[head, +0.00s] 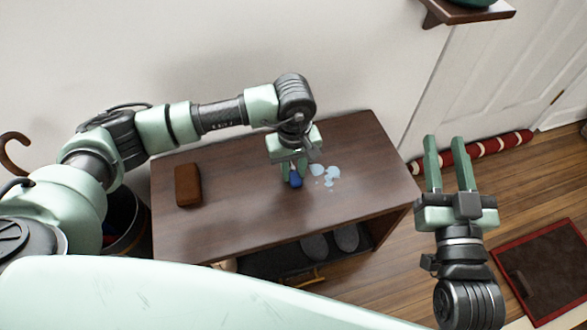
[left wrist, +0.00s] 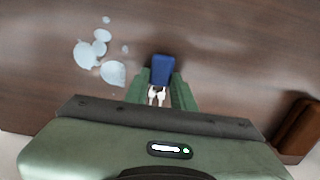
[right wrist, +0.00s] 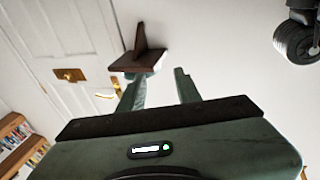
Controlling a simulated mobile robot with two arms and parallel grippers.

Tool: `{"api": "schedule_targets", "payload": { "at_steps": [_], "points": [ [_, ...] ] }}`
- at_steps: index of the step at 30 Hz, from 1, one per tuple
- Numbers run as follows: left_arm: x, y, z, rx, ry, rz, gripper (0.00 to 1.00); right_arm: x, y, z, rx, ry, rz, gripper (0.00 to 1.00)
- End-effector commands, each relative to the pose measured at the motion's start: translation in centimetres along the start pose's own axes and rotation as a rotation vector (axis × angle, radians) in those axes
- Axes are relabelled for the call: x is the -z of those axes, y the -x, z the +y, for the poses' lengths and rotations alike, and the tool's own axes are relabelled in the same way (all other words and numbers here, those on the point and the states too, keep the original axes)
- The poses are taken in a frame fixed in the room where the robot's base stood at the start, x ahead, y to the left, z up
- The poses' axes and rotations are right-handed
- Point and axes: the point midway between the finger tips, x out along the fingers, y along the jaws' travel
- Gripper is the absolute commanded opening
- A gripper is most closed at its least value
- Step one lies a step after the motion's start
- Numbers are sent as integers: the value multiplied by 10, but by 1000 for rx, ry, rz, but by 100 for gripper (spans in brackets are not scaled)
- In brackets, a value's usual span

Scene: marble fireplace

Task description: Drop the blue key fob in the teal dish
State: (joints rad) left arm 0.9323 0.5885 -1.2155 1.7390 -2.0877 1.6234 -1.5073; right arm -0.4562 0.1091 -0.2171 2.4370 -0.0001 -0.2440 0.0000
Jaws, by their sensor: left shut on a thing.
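The blue key fob (head: 296,181) is between the fingers of my left gripper (head: 290,176), over the middle of the dark wooden table. In the left wrist view the fob (left wrist: 162,69) sticks out past the fingertips, with small pale parts between the fingers. The gripper is shut on it; I cannot tell whether the fob touches the table. A dark teal rounded thing, probably the teal dish (head: 488,3), sits on the wall shelf, cut off by the top edge. My right gripper (head: 445,142) is open and empty, right of the table.
Pale blue puddles (head: 328,175) lie on the table (head: 230,225) beside the left gripper. A brown wallet-like case (head: 188,185) lies at the table's left. The wall shelf (head: 470,12) is near a white door (head: 500,70). A red striped roll (head: 485,148) lies along the wall.

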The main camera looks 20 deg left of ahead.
Motion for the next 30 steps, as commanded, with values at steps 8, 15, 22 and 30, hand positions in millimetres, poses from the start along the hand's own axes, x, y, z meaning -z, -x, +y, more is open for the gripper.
{"api": "schedule_targets", "payload": {
  "at_steps": [8,15,22,30],
  "points": [
    [0,-2,0,0,0,0,0,7,0,-1,2,-1,39,34],
    [0,-2,0,0,0,0,41,13,0,-1,2,-2,69,34],
    [0,-2,0,0,0,0,46,13,0,-1,2,-2,68,34],
    [0,2,0,0,0,0,46,1,-1,0,2,0,-3,34]
  ]
}}
